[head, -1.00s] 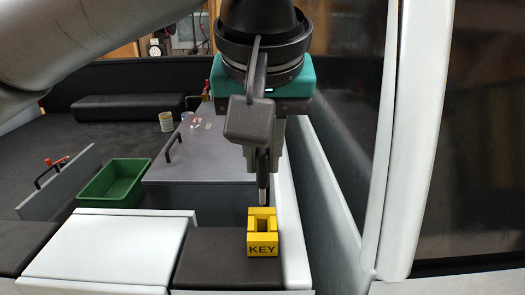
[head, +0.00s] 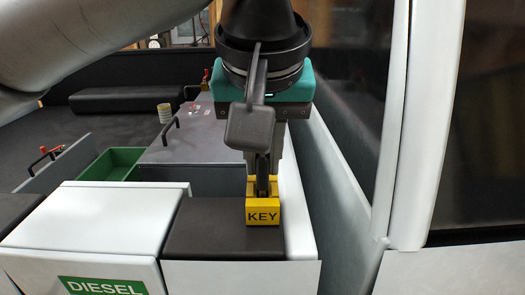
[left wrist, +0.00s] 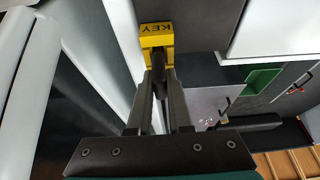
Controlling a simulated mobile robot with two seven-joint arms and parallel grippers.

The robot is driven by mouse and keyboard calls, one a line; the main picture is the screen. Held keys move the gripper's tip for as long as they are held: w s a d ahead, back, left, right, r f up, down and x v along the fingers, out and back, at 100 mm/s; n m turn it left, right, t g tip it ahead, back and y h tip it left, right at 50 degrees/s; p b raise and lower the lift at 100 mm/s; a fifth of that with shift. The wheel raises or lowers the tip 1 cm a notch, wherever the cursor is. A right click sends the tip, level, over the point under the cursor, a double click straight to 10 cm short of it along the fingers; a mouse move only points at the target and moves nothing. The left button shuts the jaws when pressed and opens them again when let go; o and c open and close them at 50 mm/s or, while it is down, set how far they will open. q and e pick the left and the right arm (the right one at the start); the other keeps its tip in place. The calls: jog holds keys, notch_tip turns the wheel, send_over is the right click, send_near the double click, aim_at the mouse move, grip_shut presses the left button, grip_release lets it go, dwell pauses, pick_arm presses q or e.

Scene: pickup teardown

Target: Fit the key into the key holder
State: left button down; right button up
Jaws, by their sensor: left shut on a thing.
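The yellow key holder (head: 263,213), marked KEY, stands on a black pad beside the white side wall; it also shows in the left wrist view (left wrist: 157,38). My left gripper (head: 262,188) points down right at the holder, its fingertips at the holder's top. In the left wrist view, my left gripper (left wrist: 160,76) is shut on a thin dark piece, the key (left wrist: 160,86), mostly hidden between the fingers. The key's lower end is hidden at the holder, so I cannot tell how deep it sits in the slot. My right gripper is not in view.
A white box with a green DIESEL label (head: 103,287) is left of the black pad (head: 210,230). A green bin (head: 113,164) and a grey lidded box (head: 200,140) lie behind. The white side wall (head: 297,205) runs close on the right of the holder.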

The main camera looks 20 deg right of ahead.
pick_arm(q)
jog(key=shift+f, duration=0.1)
jog(key=c, duration=0.8)
grip_release()
jog(key=shift+o, duration=0.2)
jog(key=v, duration=1.5)
jog(key=shift+p, duration=0.3)
jog(key=shift+s+a, duration=0.1)
